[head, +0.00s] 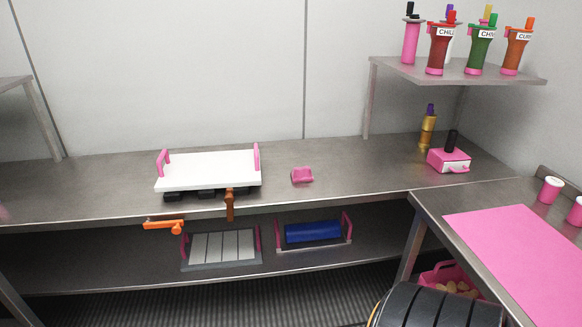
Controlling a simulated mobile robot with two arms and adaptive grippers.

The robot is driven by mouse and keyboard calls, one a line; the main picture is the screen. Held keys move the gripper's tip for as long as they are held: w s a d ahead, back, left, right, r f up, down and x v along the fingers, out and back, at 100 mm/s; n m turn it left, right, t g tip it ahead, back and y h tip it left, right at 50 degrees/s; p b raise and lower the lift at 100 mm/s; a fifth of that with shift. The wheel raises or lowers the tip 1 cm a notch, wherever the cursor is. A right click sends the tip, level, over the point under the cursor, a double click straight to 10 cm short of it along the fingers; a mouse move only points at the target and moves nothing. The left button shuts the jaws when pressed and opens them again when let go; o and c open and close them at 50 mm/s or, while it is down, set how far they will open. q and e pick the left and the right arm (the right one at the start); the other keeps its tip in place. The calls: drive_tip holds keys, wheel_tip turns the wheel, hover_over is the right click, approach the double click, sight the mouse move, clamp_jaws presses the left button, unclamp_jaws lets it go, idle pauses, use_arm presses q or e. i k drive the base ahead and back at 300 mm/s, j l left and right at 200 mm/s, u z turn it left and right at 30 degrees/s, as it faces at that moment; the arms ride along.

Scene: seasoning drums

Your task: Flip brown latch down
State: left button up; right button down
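The brown latch (229,206) is at the front edge of the steel counter, just below the front right part of a white slab (208,169) with pink handles. It looks roughly vertical, its long part hanging down past the counter edge. An orange latch-like piece (163,226) is to its left at the counter's front, lying roughly horizontal. How either piece is mounted is too small to tell. Neither of my grippers is in the head view.
A lower shelf under the counter holds a grey slatted tray (221,248) and a blue-topped tray (313,233). A pink block (302,175) sits on the counter. A black ridged rounded thing (440,307) and a pink mat (520,250) are at lower right.

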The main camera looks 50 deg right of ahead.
sight(229, 199)
drive_tip(key=z, duration=1.25)
